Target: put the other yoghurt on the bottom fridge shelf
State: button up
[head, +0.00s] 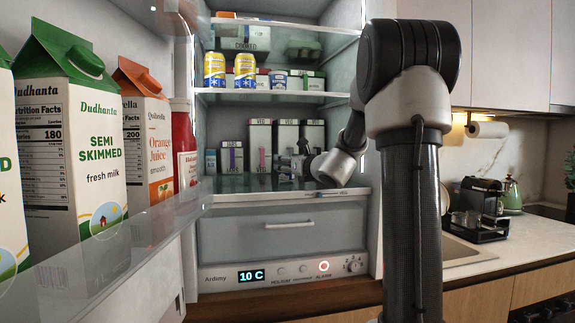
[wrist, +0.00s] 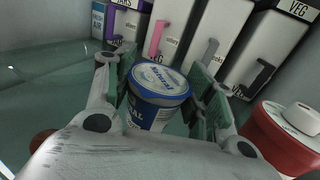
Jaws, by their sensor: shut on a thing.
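A white and blue yoghurt pot (wrist: 150,112) with a printed lid stands between the fingers of my gripper (wrist: 163,88) in the wrist view. The fingers press on it from both sides, and it looks nearly upright. In the head view my gripper (head: 288,166) is inside the fridge, low over the bottom glass shelf (head: 235,200), in front of a row of cartons. I cannot tell whether the pot's base touches the shelf. A small white and blue pot (head: 279,80) sits on the shelf above, beside yellow cans.
Several white veg cartons (head: 260,146) and a small blue box (head: 211,162) line the back of the bottom shelf. A red tub with a white lid (wrist: 285,135) is close right of my gripper. The open door with milk (head: 70,130) and juice (head: 147,140) is left.

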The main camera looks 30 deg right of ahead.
jog(key=shift+f, duration=0.2)
jog(key=o, duration=1.1)
jog(key=shift+s+r, duration=0.1)
jog(key=s, duration=1.2)
jog(key=shift+d, duration=0.2)
jog(key=shift+w, duration=0.1)
